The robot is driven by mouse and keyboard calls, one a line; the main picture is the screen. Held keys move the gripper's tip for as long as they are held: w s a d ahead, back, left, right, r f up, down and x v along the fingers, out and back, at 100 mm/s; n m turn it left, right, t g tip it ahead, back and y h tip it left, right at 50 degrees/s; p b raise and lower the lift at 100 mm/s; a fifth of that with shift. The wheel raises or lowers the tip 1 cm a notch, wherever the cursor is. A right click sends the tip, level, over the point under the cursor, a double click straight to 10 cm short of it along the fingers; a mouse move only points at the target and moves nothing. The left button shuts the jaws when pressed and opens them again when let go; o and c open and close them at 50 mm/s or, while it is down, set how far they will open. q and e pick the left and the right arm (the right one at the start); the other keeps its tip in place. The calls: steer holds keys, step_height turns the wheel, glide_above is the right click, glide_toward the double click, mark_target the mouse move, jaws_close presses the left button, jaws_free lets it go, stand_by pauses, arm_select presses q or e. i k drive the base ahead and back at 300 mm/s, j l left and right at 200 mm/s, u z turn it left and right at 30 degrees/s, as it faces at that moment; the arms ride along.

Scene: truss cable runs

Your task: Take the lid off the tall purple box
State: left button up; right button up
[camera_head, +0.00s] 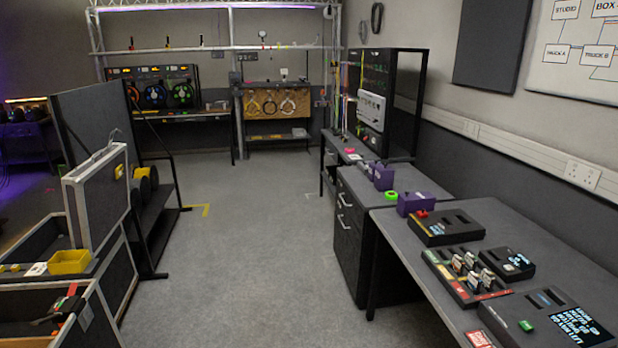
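Several purple boxes stand along the worktops on the right. The nearest purple box (414,204) is wide, at the back left corner of the near table. A narrower purple box (383,178) stands farther back on the drawer cabinet and looks the taller in proportion. Neither of my grippers is in view.
The grey near table (395,232) carries black devices and a card rack (467,275). A bright green ring (391,196) lies between the purple boxes. A dark drawer cabinet (345,220) stands beyond. Open cases (60,300) line the left. The middle floor (240,250) is clear.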

mark_target(384, 167)
steer(key=i+z, duration=0.3)
steer(key=i, duration=0.2)
steer(key=i+j+z, duration=0.1)
steer(key=i+z, duration=0.2)
steer(key=i, duration=0.2)
steer(key=i+j+z, duration=0.3)
steer(key=i, duration=0.2)
steer(key=i+z, duration=0.2)
steer(key=z, duration=0.15)
steer(key=i+z, duration=0.15)
steer(key=z, duration=0.2)
steer(key=i+j+z, duration=0.15)
steer(key=z, duration=0.15)
steer(key=i+j+z, duration=0.2)
steer(key=i+j, duration=0.15)
steer(key=i+j+z, duration=0.2)
steer(key=i+j, duration=0.15)
steer(key=j, duration=0.25)
